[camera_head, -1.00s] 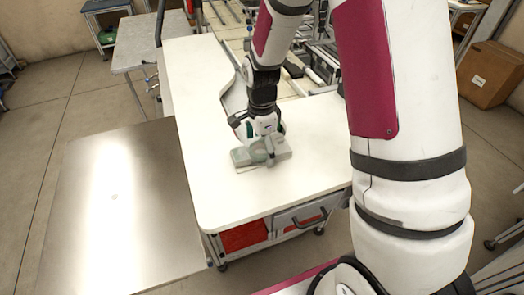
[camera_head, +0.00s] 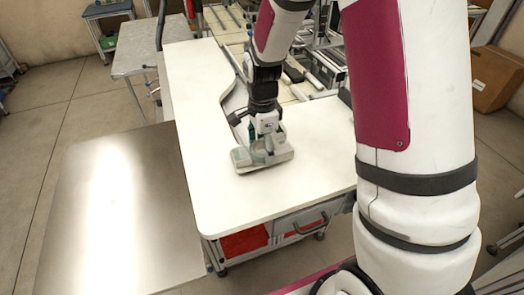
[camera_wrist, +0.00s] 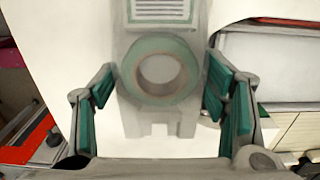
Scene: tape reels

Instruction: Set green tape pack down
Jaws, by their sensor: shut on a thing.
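The green tape pack is a pale grey holder with a green tape ring around an open centre and a striped label. In the wrist view the tape pack (camera_wrist: 160,42) lies between the green-padded fingers. My gripper (camera_head: 265,145) points down and is shut on it; its fingers flank the ring in the wrist view (camera_wrist: 158,98). I cannot tell whether the pack's underside touches the tabletop.
White tabletop is clear in front of and behind the pack. A shiny metal table (camera_head: 110,215) stands to the left. Rails and frames (camera_head: 315,70) fill the back right. A red bin (camera_head: 244,241) sits under the front edge. A cardboard box (camera_head: 495,80) is far right.

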